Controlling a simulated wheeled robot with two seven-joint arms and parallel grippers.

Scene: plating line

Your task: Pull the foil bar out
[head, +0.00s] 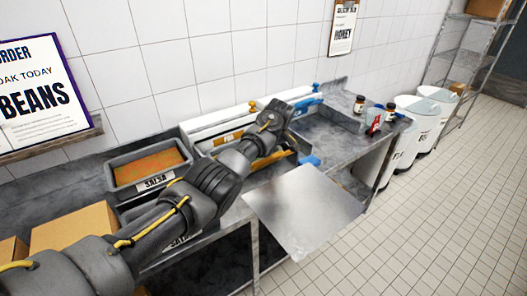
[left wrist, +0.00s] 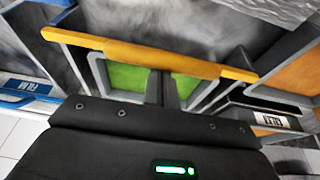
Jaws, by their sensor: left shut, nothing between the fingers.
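The foil bar is most likely the orange-yellow bar (left wrist: 150,56) crossing the left wrist view. In the head view a yellow bar (head: 273,160) shows partly behind my left arm, at the front of the dispensers. My left gripper (left wrist: 162,76) is shut and empty. Its fingers reach the bar's near edge around its middle; I cannot tell whether they touch it. In the head view the left gripper (head: 262,150) is over the counter among the dispensers, its fingertips hard to make out. My right gripper is not in view.
A blue FILM label (left wrist: 18,88) is at the left in the wrist view. A grey salsa tub (head: 150,172) stands left of my arm. A metal panel (head: 305,210) juts out in front of the counter. Jars (head: 359,103) stand at the counter's right end.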

